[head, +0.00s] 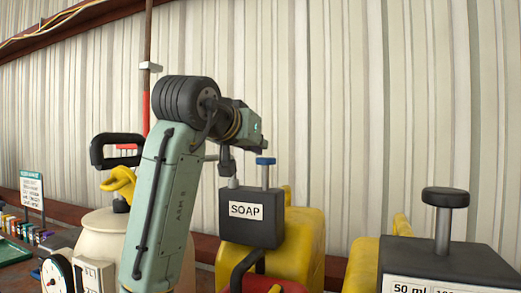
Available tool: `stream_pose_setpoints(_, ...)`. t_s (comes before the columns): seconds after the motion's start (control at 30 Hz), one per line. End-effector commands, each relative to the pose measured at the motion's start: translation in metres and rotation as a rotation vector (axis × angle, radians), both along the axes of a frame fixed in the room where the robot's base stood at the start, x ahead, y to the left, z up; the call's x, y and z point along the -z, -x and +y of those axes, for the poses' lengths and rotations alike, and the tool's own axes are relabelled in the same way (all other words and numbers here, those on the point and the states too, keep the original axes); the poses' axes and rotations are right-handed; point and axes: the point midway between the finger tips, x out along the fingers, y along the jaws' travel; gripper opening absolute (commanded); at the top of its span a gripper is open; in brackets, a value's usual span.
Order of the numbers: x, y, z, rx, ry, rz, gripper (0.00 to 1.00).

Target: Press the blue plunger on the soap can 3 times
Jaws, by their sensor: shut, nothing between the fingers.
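The soap can (306,240) is a yellow can with a black block on it labelled SOAP (246,211). Its blue plunger (265,161) is a small blue cap on a metal rod that stands up out of the block. My gripper (227,165) is shut and empty. It points down at the left of the blue plunger at about the same height in the picture, with a gap between them. Its fingertips are small and dark in this view. I cannot tell how far it is from the plunger in depth.
At right a second yellow can (361,265) has a black block marked 50 ml (445,262) and a black plunger (445,198). At left stand a cream drum (98,224), a dial (57,275) and a sign (32,188). A red handle (262,268) is in front.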

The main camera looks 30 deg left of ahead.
Motion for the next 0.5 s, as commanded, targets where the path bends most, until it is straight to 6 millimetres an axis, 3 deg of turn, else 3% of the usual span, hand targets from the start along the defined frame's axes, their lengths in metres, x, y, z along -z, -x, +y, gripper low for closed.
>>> stream_pose_setpoints(0.03,0.005,0.012,-0.001,-0.001,-0.001,0.0,0.0)
stream_pose_setpoints(0.23,-0.006,0.051,-0.003,-0.001,0.0,0.0,0.0)
stream_pose_setpoints(0.5,-0.013,0.072,-0.004,0.0,0.0,0.002,0.0)
